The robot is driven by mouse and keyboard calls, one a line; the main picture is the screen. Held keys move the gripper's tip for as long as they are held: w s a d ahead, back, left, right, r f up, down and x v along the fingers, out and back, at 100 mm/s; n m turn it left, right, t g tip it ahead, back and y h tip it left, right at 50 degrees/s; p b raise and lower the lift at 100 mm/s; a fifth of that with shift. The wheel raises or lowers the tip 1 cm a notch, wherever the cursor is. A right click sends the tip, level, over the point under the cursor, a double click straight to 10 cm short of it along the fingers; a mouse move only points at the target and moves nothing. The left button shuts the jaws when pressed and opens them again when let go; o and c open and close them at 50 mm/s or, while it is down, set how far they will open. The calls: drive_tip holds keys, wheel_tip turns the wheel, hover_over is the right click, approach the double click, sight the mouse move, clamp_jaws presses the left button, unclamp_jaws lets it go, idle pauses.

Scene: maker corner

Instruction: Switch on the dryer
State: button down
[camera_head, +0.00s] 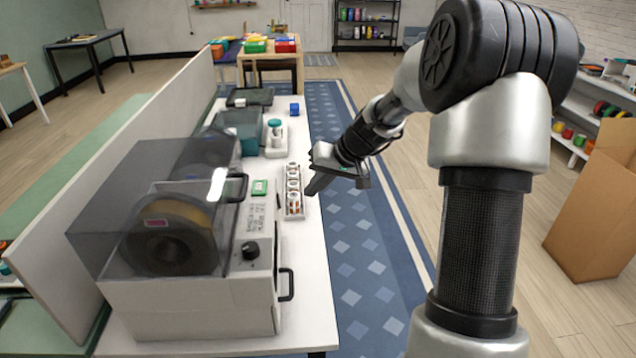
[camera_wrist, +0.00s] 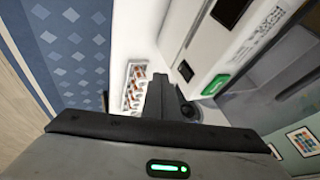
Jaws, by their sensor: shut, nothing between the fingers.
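The dryer (camera_head: 190,315) is a white box with a smoky clear lid at the front left of the white table in the head view. A spool (camera_head: 170,235) shows inside it. Its front panel carries a black knob (camera_head: 250,250), a small green part (camera_head: 259,187) and printed text. In the wrist view a white panel with text (camera_wrist: 205,45) and a green part (camera_wrist: 215,85) appears at the upper right. My gripper (camera_head: 309,192) is shut and empty, past the dryer's far right side, apart from the knob. Its fingers (camera_wrist: 160,78) point down toward the table.
A tray of small round parts (camera_head: 294,195) lies close beside my fingertips. A dividing panel (camera_head: 150,150) runs along the table's left.

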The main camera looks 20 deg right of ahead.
sight(279, 201)
drive_tip(key=w+a+f, duration=0.2)
drive_tip(key=a+f, duration=0.2)
drive_tip(key=a, duration=0.1)
drive_tip(key=shift+w+a, duration=0.25)
drive_tip(key=shift+w, duration=0.15)
drive_tip(key=shift+f, duration=0.1)
drive_tip(key=shift+a+y+b, duration=0.2)
drive_tip(key=shift+y+b, duration=0.1)
drive_tip(key=shift+b, duration=0.7)
drive_tip(key=shift+r+p, duration=0.35)
drive_tip(key=shift+r, duration=0.45)
drive_tip(key=shift+d, duration=0.15)
